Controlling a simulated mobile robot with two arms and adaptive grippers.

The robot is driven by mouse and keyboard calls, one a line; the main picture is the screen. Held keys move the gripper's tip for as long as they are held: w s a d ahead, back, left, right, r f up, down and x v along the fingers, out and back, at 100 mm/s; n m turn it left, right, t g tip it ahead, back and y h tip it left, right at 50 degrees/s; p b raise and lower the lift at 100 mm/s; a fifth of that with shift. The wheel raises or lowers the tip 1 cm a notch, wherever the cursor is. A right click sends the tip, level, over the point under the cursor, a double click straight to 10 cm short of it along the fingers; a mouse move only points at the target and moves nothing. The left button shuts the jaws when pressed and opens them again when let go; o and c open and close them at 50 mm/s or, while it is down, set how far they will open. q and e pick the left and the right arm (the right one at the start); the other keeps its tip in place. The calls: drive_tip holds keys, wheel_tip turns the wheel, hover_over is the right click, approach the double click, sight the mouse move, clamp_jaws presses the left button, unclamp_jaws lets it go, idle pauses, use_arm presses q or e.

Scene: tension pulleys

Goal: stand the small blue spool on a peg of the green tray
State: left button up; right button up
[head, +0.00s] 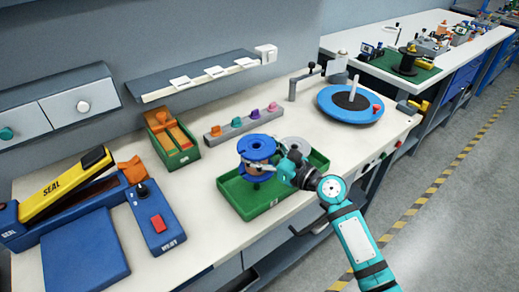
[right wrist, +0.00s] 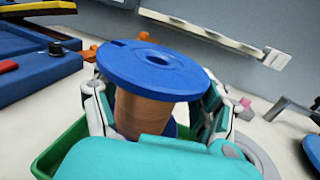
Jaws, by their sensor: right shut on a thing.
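The small blue spool (head: 257,147) is upright over the left part of the green tray (head: 262,206). In the right wrist view the spool (right wrist: 152,68) shows blue flanges and a copper-coloured winding. My right gripper (head: 268,166) is shut on the spool, with one finger on each side of the winding. I cannot tell whether the spool's lower flange touches anything. A grey disc (head: 296,146) is at the tray's back right. My left gripper is not in view.
A green box with orange parts (head: 173,140) and a grey strip with coloured knobs (head: 245,122) stand behind the tray. A blue sealer (head: 72,205) is at the left. A blue turntable (head: 349,104) is at the right. Bare bench lies between the tray and turntable.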

drive_tip(key=shift+f+b, duration=0.65)
drive_tip(key=shift+f, duration=0.35)
idle(0.5)
drive_tip(key=shift+f, duration=0.2)
drive_tip(key=shift+f+b, duration=0.75)
drive_tip(key=shift+f, duration=0.55)
idle(0.5)
drive_tip(key=shift+f, duration=0.15)
drive_tip(key=shift+f+b, duration=0.95)
drive_tip(key=shift+f, duration=0.35)
drive_tip(key=shift+s+f, duration=0.1)
drive_tip(key=shift+f, duration=0.2)
idle(0.3)
